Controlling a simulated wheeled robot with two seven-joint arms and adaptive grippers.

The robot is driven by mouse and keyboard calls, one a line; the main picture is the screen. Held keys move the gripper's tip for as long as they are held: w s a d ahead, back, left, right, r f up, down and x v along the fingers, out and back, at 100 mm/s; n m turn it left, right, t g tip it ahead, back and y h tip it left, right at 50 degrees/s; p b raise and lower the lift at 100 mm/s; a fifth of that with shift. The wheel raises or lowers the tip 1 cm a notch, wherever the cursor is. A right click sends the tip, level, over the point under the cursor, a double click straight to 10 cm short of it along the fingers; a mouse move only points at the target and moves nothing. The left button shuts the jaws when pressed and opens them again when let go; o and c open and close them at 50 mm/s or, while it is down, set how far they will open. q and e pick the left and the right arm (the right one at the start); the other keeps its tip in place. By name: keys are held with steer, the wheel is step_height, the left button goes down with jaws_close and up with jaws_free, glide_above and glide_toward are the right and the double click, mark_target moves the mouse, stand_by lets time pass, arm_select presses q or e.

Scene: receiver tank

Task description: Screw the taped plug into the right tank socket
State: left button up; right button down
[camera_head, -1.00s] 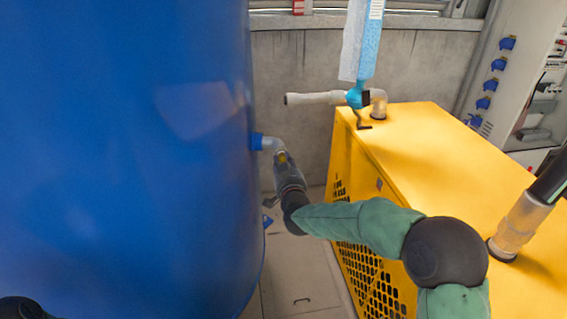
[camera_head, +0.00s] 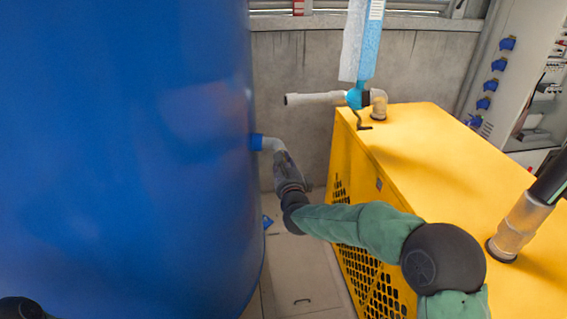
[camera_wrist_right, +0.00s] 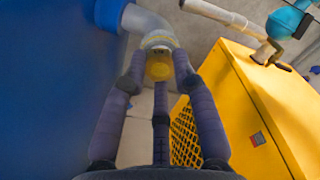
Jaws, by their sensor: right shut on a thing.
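The blue tank (camera_head: 130,150) fills the left of the head view. A pale elbow socket (camera_head: 268,144) comes out of its right side and bends down; it also shows in the right wrist view (camera_wrist_right: 146,20). My right gripper (camera_head: 284,168) is just below the elbow's mouth. In the right wrist view its fingers (camera_wrist_right: 159,82) are shut around the yellow plug (camera_wrist_right: 158,69). The plug is in line with the mouth and appears to meet it; how far it is in cannot be told. In the head view the gripper hides the plug. My left gripper is not in view.
A yellow machine housing (camera_head: 450,180) stands to the right of my right arm. A grey pipe (camera_head: 315,98) with a blue valve part (camera_head: 354,98) is above its far corner. A concrete wall (camera_head: 300,75) is behind. Floor shows between tank and housing.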

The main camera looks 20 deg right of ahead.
steer(key=shift+m, duration=1)
steer(key=c, duration=0.9)
jaws_free()
